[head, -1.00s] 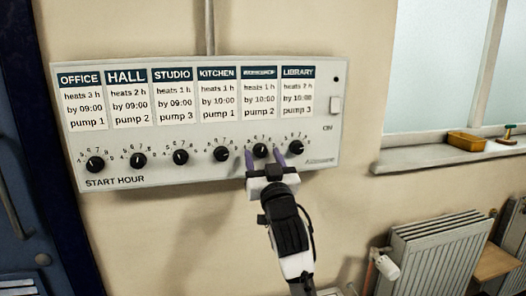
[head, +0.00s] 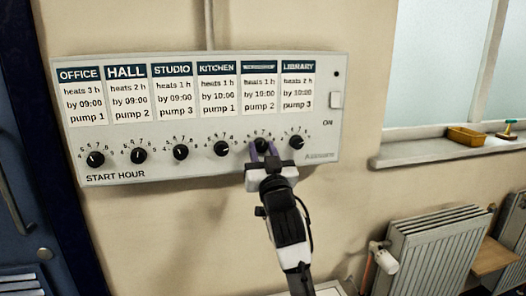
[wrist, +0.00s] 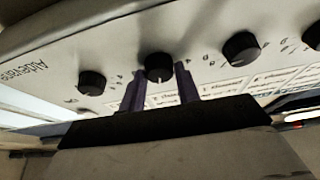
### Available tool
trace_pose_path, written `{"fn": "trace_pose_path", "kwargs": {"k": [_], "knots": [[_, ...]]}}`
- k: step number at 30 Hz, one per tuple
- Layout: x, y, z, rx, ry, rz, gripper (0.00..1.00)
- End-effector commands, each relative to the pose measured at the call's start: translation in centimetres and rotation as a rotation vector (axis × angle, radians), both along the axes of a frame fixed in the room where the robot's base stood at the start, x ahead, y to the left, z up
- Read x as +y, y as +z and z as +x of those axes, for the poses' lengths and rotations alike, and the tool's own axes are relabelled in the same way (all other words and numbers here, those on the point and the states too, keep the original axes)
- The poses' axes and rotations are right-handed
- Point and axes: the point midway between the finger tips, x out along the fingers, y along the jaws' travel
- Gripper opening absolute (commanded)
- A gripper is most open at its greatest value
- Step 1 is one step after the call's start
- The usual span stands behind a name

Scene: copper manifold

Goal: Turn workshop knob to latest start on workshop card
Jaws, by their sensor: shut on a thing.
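The workshop knob (head: 261,145) is a round black dial, fifth from the left on the white control panel. It also shows in the wrist view (wrist: 158,67), with a light pointer mark on its face. My gripper (head: 263,152) has its two purple fingers shut on the sides of this knob; the fingers also flank it in the wrist view (wrist: 160,82). The workshop card (head: 259,90) sits above the knob; its dark heading is blurred, and its lines read heats 1 h, by 10:00, pump 2.
The library knob (head: 297,142) is close on the right and the kitchen knob (head: 222,149) on the left. A window sill (head: 425,153) and a radiator (head: 437,250) are to the right.

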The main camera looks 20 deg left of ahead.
Motion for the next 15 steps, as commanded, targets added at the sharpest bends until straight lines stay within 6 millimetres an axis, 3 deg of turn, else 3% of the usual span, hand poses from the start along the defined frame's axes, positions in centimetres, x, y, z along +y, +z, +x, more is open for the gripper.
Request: {"fn": "trace_pose_path", "kwargs": {"k": [15], "knots": [[0.42, 0.30, -0.23, 0.208, 0.005, 0.305, 0.09]]}}
